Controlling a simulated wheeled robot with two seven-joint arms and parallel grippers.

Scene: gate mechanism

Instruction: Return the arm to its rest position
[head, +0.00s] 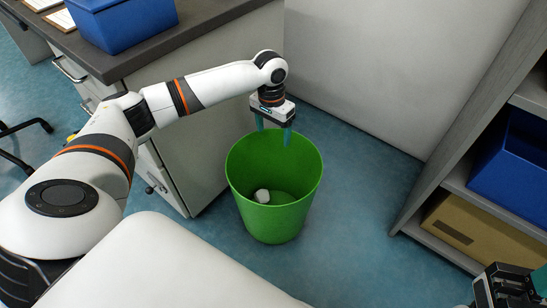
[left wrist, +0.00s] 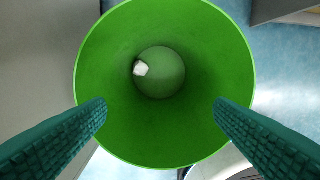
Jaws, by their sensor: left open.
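My left arm (head: 205,87) reaches out from the left in the head view. My left gripper (head: 273,131) points down over the rim of a green bin (head: 275,218), with its teal fingers apart and nothing between them. In the left wrist view the open fingers (left wrist: 160,108) frame the round mouth of the bin (left wrist: 110,60). A small white object (head: 262,196) lies at the bottom of the bin, and it also shows in the left wrist view (left wrist: 141,68). My right gripper (head: 508,287) is only partly in view at the bottom right corner.
A desk (head: 185,45) with drawers and a blue box (head: 120,24) stands behind and left of the bin. A shelf (head: 450,170) at the right holds a blue box (head: 510,175) and a cardboard box (head: 475,235). Blue floor (head: 360,200) is clear between bin and shelf.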

